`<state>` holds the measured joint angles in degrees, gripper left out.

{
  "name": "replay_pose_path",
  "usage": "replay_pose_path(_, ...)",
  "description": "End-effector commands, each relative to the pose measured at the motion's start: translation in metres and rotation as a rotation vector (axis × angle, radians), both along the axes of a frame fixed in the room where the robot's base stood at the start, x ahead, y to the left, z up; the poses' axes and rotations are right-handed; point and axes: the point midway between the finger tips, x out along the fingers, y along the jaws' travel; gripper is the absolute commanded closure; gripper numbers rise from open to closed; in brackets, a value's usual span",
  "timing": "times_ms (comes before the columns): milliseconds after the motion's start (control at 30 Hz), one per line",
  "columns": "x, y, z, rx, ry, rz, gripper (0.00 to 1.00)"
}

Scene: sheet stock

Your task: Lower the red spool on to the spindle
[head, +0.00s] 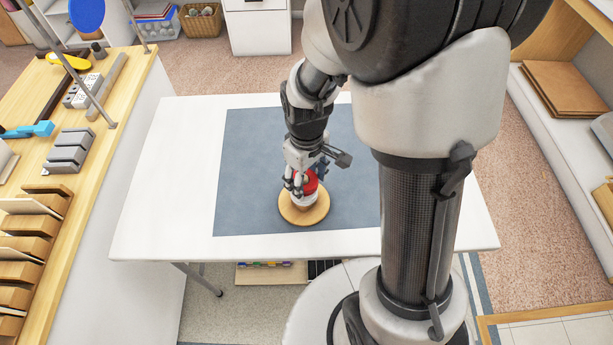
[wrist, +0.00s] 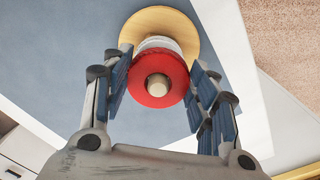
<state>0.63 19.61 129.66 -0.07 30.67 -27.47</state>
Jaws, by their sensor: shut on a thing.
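The red spool (wrist: 139,88) is between the pads of my gripper (wrist: 162,70) in the wrist view, and the gripper is shut on it. The pale tip of the spindle (wrist: 157,85) shows in the spool's centre hole, so the spool is around it. A white band (wrist: 160,43) shows beyond the red; I cannot tell if it belongs to the spool. Beyond that is the spindle's round wooden base (wrist: 190,35). In the head view the red spool (head: 310,184) is low over the wooden base (head: 304,216), partly hidden by my gripper (head: 303,181).
The base stands on a blue-grey mat (head: 250,165) on a white table (head: 160,190). The mat around it is clear. A wooden-topped counter (head: 95,130) with racks and tools stands at the left. A shelf with brown sheets (head: 565,88) is at the right.

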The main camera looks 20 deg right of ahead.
Motion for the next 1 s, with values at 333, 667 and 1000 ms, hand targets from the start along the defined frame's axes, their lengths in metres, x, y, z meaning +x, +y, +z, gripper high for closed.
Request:
replay_pose_path(333, 0.000, 0.000, -0.018, 0.000, 0.001, 0.000, 0.94)
replay_pose_path(667, 0.000, 0.000, -0.025, 0.000, 0.000, 0.000, 0.94)
replay_pose_path(1000, 0.000, 0.000, -0.025, 0.000, 0.000, 0.000, 0.32)
